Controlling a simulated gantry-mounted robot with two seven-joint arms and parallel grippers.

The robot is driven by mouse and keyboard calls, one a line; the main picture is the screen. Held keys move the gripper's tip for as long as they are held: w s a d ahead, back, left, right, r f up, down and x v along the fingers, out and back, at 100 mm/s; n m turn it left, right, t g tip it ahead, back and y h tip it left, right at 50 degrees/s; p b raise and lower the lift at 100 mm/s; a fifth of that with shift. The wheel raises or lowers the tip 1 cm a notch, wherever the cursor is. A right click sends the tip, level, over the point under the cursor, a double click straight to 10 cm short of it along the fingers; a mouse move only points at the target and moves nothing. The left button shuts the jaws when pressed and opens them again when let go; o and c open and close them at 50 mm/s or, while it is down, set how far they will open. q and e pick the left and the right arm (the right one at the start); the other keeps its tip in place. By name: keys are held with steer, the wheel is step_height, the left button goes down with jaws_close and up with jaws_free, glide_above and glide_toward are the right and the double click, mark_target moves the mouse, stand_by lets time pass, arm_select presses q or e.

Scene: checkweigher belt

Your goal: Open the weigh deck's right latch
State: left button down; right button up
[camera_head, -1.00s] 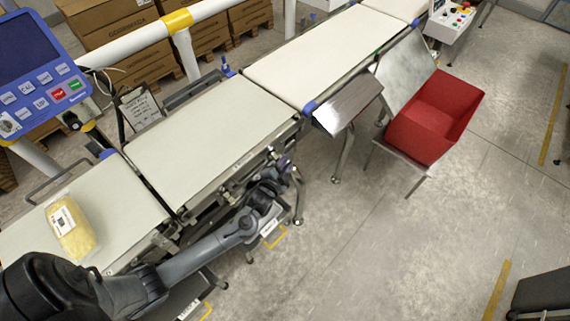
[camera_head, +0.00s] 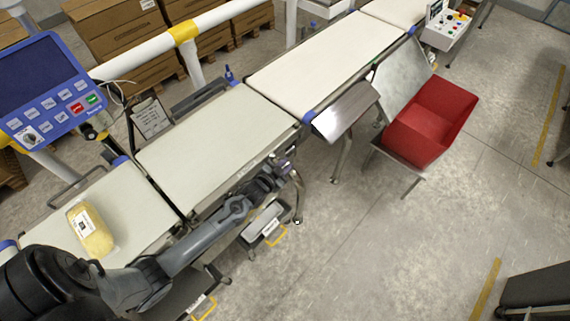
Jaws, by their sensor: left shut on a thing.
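The weigh deck (camera_head: 215,142) is the middle pale belt section. My left arm comes in from the lower left and runs along the deck's near side. My left gripper (camera_head: 286,167) is at the deck's near right corner, below the belt edge. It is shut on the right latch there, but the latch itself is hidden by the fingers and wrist. My right gripper is not in view.
A yellow pack (camera_head: 90,230) lies on the infeed belt (camera_head: 130,205) at left. A blue-framed display (camera_head: 45,90) stands at upper left. The outfeed belt (camera_head: 325,65), a metal chute (camera_head: 345,110) and a red bin (camera_head: 430,122) are to the right.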

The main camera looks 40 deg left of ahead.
arm_select(q)
steer(key=shift+r, duration=0.15)
stand_by(0.3)
steer(key=c, duration=1.1)
jaws_free()
steer(key=shift+r, duration=0.5)
steer(key=d+r, duration=0.3)
steer(key=d, duration=0.1)
steer(key=d+r+p, duration=0.1)
steer(key=d+r, duration=0.6)
steer(key=shift+w+d, duration=0.1)
steer(key=shift+d, duration=0.25)
